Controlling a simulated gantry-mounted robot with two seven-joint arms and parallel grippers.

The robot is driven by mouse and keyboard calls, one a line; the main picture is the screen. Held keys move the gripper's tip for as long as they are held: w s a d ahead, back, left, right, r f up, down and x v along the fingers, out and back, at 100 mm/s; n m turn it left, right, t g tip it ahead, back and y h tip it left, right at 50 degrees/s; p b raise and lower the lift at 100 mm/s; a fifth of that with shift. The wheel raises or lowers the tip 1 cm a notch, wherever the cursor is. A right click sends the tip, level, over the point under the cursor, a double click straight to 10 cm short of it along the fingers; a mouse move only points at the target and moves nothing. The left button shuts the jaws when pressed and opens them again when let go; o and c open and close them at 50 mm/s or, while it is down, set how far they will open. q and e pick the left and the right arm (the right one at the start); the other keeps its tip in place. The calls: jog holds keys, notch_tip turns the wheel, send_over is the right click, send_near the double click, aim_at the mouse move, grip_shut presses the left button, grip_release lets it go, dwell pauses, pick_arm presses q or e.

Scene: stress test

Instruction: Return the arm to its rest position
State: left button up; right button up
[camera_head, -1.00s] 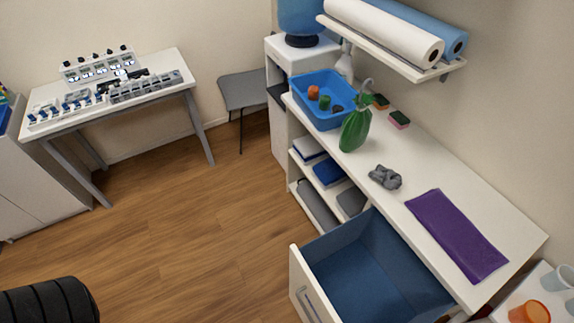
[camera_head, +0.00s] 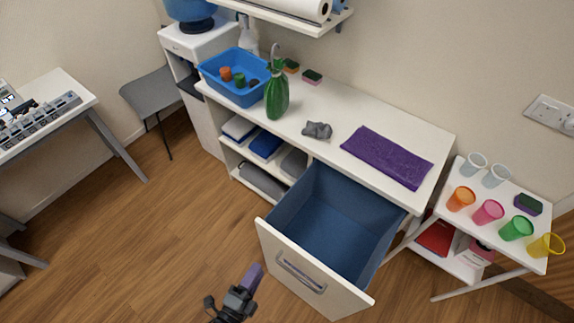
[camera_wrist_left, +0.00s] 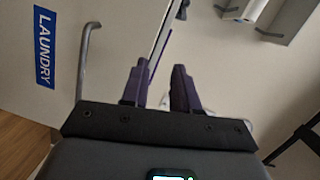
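My left gripper (camera_head: 251,278) is at the bottom of the head view, in front of and left of the open drawer's handle (camera_head: 301,273). In the left wrist view, its two purple fingers (camera_wrist_left: 160,85) stand apart with nothing held between them. A light panel with a blue "LAUNDRY" label (camera_wrist_left: 44,47) and a curved metal handle (camera_wrist_left: 86,60) show left of the fingers there. The gripper appears free of the handle. My right gripper is not in view.
The blue-lined drawer (camera_head: 335,215) sticks out, empty, from the white counter (camera_head: 350,118). A small table (camera_head: 462,173) holds several cups.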

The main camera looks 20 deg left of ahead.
pick_arm(q)
jog(key=w+a+r+n+g, duration=0.4)
jog(key=w+r+n+g, duration=0.1)
jog(key=r+n, duration=0.3)
jog(key=s+a+n+g+y, duration=0.2)
jog(key=s+n+g, duration=0.55)
jog(key=s, duration=0.35)
notch_tip(320, 180, up, 27)
jog(key=p, duration=2.9)
notch_tip(320, 180, down, 75)
jog(key=b, duration=7.5)
jog(key=shift+w+d+b, duration=0.15)
jog(key=shift+w+b, duration=0.1)
jog(key=shift+b, duration=0.05)
jog(key=shift+r+g, duration=0.1)
jog(key=shift+g, duration=0.15)
